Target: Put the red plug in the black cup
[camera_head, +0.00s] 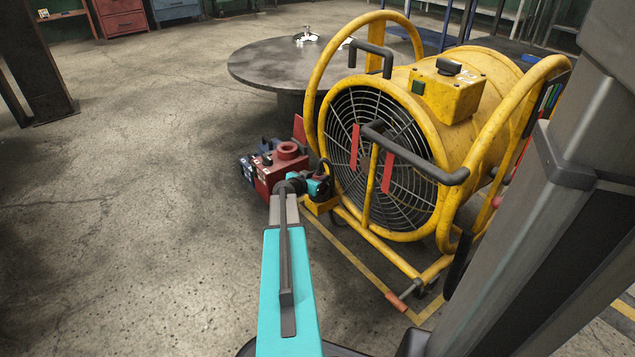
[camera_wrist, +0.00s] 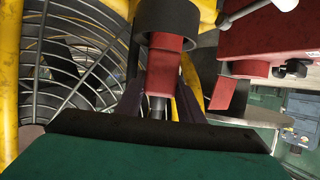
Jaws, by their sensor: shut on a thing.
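In the wrist view a red plug (camera_wrist: 165,68) stands between the two dark fingers of my gripper (camera_wrist: 167,84), which is shut on it. A black cup (camera_wrist: 168,14), a dark cylinder, is at the top middle, straight beyond the plug. The plug's far end overlaps the cup's rim in the picture; I cannot tell whether it is inside the cup or just in front of it. In the head view my gripper is small and partly hidden at the end of my teal arm, beside the fan. I cannot make out the plug or the cup there.
A large yellow fan (camera_head: 465,120) with a wire grille stands close to the right of my arm. A red machine (camera_head: 270,178) is close by on the left and shows at upper right in the wrist view (camera_wrist: 262,40). A round table (camera_head: 262,66) stands behind. Floor at left is clear.

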